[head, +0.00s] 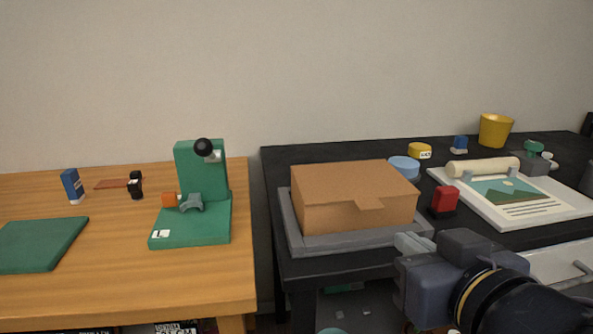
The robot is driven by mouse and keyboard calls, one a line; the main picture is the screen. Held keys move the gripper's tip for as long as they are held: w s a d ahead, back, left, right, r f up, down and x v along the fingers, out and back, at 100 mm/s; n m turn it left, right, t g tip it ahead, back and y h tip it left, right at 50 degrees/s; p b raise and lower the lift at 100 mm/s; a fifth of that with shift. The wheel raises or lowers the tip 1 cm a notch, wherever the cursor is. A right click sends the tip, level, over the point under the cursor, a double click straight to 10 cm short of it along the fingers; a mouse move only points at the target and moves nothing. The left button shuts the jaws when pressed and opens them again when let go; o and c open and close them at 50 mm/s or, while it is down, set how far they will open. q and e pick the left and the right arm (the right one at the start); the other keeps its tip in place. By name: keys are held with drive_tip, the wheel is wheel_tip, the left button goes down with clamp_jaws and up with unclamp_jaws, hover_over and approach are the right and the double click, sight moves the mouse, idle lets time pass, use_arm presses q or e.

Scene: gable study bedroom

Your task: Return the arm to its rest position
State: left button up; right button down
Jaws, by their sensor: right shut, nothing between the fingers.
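My right gripper (412,243) is in the lower right of the head view, in front of the dark desk's front edge. It is shut and holds nothing. Its wrist and forearm run to the bottom right corner. It appears just in front of the right part of a grey tray (290,228), which holds a closed brown cardboard box (340,195). Whether it touches the tray cannot be told. My left gripper is not in view.
The dark desk (290,156) also bears a red object (445,200), a blue round item (404,167), a yellow cup (495,130) and a picture board (545,208) with a cream roll. A wooden desk (110,235) at left bears a green stand (190,230). A gap separates the desks.

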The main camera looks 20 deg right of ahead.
drive_tip(key=a+f+g+y, duration=0.3)
drive_tip(key=f+g+y, duration=0.1)
drive_tip(key=f, duration=0.9)
drive_tip(key=a+f+g+y, duration=0.3)
drive_tip(key=f+g, duration=0.2)
drive_tip(key=f, duration=0.8)
wheel_tip(320, 180, up, 37)
drive_tip(key=n+p, duration=0.1)
drive_tip(key=p, duration=3.6)
drive_tip(key=shift+s+d+f, duration=0.15)
drive_tip(key=shift+d, duration=0.15)
